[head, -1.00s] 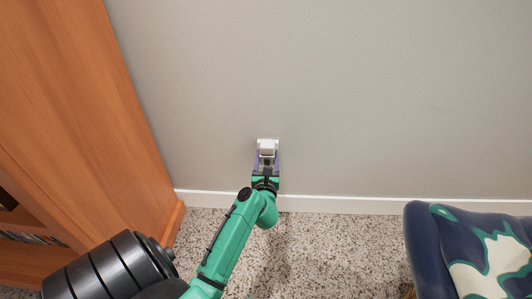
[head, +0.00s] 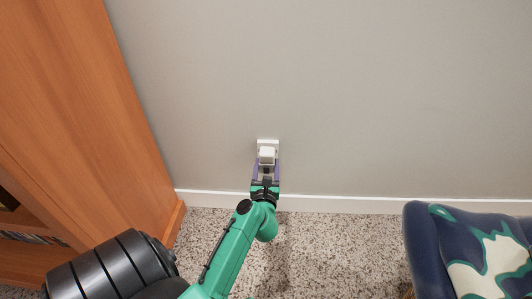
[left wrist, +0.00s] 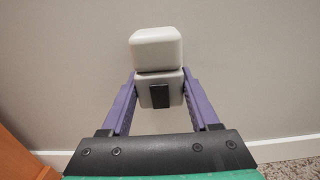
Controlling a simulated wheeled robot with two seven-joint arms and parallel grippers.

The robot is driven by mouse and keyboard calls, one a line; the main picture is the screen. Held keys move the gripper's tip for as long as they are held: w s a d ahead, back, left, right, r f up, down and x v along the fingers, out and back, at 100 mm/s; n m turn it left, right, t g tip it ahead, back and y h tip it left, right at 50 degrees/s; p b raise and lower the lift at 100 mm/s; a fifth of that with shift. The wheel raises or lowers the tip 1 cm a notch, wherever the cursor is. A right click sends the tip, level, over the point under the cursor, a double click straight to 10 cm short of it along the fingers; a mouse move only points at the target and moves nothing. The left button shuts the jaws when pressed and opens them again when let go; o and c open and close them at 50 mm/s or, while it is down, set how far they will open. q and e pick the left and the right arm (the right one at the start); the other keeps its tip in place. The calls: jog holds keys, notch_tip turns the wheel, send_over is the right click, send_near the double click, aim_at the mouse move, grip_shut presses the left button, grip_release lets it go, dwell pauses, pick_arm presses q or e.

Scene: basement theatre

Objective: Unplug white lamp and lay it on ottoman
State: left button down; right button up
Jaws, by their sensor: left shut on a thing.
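The white lamp (head: 267,154) is a small, boxy plug-in light in front of a white outlet plate (head: 268,142) low on the wall. My left gripper (head: 267,163) is shut on the lamp from the front. In the left wrist view the lamp (left wrist: 156,48) has a rounded upper block and a lower block with a dark patch. The purple fingers of my left gripper (left wrist: 160,84) press on both sides of the lower block. The lamp hides the outlet there, so I cannot see any prongs. My right gripper is not in view. No clearly identifiable ottoman shows.
A tall wooden cabinet (head: 75,110) stands at the left. A padded navy, green and cream piece of furniture (head: 420,245) is at the lower right; only part shows. Speckled carpet (head: 335,250) lies clear between them, below a white baseboard (head: 350,204).

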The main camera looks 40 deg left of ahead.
pick_arm(q)
jog(key=shift+v, duration=1.25)
